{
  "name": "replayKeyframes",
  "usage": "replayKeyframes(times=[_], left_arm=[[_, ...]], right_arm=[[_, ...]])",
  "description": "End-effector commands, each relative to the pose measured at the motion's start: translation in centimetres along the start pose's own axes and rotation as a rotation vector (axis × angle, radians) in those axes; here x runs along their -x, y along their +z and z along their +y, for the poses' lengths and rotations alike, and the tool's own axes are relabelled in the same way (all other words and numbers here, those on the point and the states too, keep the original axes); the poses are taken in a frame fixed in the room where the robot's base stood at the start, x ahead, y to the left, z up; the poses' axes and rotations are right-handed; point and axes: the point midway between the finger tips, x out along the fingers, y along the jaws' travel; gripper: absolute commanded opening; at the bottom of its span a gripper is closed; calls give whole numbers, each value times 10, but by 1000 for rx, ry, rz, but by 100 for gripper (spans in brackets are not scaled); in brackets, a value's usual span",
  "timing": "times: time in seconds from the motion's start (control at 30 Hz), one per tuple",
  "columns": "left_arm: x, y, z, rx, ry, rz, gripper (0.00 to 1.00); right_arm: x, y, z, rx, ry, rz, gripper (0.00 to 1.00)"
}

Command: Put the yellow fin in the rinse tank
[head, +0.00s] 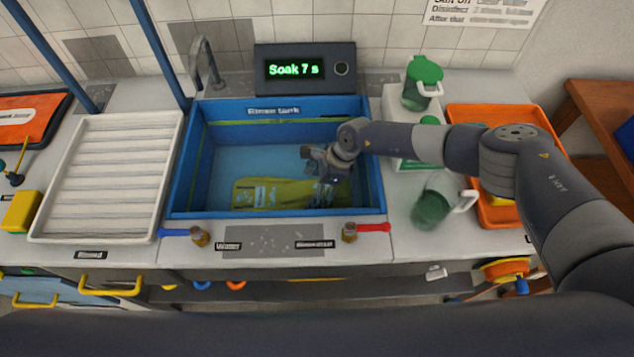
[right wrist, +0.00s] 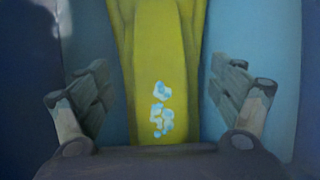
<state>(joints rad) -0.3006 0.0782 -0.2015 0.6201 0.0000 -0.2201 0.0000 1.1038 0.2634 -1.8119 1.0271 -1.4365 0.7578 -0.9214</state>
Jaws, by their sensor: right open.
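The yellow fin (head: 262,194) lies inside the blue rinse tank (head: 375,190), low down near its front wall. It carries pale markings and looks to be under water. My right gripper (head: 325,182) reaches down into the tank at the fin's right part. In the right wrist view the open fingers (right wrist: 158,85) stand on either side of the fin (right wrist: 160,45), with gaps visible between it and both fingers. The fin's near end is hidden behind the gripper body there. My left gripper is not in view.
A display (head: 305,69) behind the tank reads "Soak 7 s". A ribbed white tray (head: 112,170) stands left. A green-lidded jug (head: 423,85), another green jug (head: 432,207) and an orange tray (head: 500,115) are right. Valves with blue (head: 174,232) and red (head: 373,228) handles line the front.

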Motion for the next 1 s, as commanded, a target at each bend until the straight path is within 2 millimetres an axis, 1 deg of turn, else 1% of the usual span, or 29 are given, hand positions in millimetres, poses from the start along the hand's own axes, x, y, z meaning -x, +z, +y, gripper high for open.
replayKeyframes(times=[0.07, 0.17, 0.27, 0.5, 0.7, 0.83, 1.0], left_arm=[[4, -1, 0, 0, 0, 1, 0], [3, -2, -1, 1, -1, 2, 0], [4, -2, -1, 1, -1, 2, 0], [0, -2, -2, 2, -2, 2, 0], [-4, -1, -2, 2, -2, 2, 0], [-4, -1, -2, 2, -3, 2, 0], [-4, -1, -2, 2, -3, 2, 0]], right_arm=[[5, 2, 0, 0, -1, 0, 86], [16, 0, -1, 0, -2, 0, 86], [32, 0, -2, 1, -3, -1, 86], [80, 0, -1, 1, -3, -1, 86], [110, 1, -1, 0, -1, -1, 86], [120, 1, 0, 1, -1, -1, 86], [122, 1, 0, 1, 0, 0, 86]])
